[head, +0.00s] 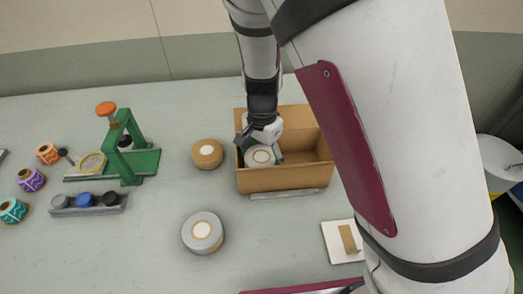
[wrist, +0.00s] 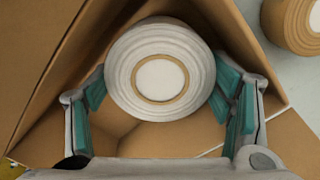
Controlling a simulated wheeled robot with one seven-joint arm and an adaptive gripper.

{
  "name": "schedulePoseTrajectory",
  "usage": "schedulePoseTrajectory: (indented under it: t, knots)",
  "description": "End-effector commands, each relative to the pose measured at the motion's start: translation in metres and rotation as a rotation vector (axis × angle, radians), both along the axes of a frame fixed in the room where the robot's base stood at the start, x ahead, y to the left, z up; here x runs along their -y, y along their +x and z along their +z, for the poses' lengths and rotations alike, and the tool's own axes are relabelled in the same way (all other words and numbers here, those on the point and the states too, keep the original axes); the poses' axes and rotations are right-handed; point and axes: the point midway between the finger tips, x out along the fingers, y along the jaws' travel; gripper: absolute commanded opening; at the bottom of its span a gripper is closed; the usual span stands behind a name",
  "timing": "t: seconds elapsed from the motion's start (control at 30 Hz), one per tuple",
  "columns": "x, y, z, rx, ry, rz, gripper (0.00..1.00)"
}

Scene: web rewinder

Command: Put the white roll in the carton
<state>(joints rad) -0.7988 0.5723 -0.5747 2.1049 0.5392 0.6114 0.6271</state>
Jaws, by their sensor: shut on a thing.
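The white roll (head: 262,156), pale with a tan ring around a white core, is at the left end of the open brown carton (head: 285,181). My gripper (head: 261,148) is shut on it, reaching down from above. In the wrist view the roll (wrist: 188,52) sits between the teal finger pads, with the carton's walls (wrist: 45,112) around it. Whether the roll touches the carton floor cannot be told. The carton's right half looks empty, though my arm hides part of its right side.
A tan roll (head: 207,154) stands just left of the carton, and a grey roll (head: 202,232) stands in front. A green press (head: 130,150), small coloured rolls (head: 31,179) and a knob rack (head: 88,203) are at left. A white plate (head: 340,248) lies front right.

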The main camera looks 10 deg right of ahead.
Motion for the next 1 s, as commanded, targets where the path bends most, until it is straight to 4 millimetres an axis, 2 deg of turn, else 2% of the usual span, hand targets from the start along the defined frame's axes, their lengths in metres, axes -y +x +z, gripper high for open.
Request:
schedulePoseTrajectory:
  t: [0.67, 0.7, 0.73, 1.0]
  knots:
    - [0.000, 0.000, -0.011, 0.001, 0.001, -0.001, 0.39]
    - [0.000, 0.000, -0.011, 0.001, 0.001, -0.001, 0.76]
    - [0.000, 0.000, -0.011, 0.001, 0.001, -0.001, 0.82]
    - [0.000, 0.000, -0.011, 0.001, 0.001, -0.001, 0.82]
